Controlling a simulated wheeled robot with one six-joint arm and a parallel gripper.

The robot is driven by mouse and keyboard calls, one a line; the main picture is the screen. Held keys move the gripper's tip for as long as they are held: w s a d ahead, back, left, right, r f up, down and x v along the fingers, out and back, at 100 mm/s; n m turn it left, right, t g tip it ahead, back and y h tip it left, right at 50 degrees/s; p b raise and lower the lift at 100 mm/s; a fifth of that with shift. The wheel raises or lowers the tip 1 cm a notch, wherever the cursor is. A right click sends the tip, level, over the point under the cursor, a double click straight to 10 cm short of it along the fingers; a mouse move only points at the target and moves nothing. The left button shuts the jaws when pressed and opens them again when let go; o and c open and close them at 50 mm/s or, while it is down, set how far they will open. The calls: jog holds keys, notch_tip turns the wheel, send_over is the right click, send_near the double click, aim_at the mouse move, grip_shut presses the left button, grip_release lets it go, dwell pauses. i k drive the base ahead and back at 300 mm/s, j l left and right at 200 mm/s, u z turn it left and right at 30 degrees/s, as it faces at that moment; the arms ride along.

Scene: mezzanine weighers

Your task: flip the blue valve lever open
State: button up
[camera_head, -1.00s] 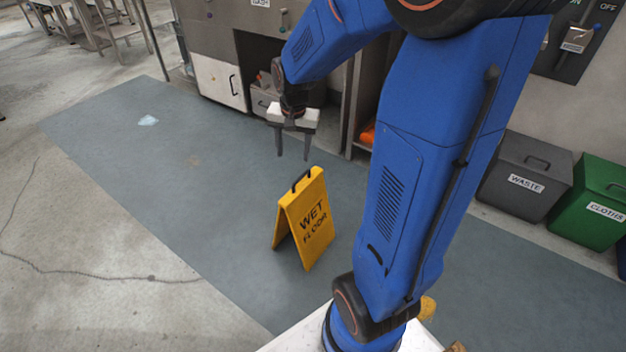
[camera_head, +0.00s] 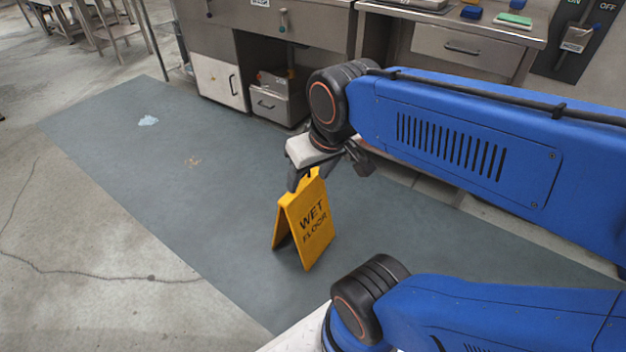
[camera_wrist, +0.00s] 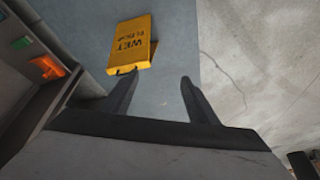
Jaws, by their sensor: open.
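No lever that is clearly a blue valve lever shows. A small lever with a blue-green handle (camera_head: 283,19) hangs on the steel cabinet front at the top of the head view; its exact colour is hard to tell. My gripper (camera_head: 327,179) is open and empty, well in front of and below that lever, over the floor near the top of the yellow sign. In the wrist view its two fingers (camera_wrist: 160,78) are apart with nothing between them, and no lever shows there.
A yellow wet floor sign (camera_head: 308,222) stands on the grey floor strip (camera_head: 190,205) close to my gripper. A steel counter (camera_head: 440,17) carries blue and green items. An ON/OFF switch panel (camera_head: 578,40) is on the right wall.

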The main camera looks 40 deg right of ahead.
aim_at(578, 38)
jog(key=z, duration=2.45)
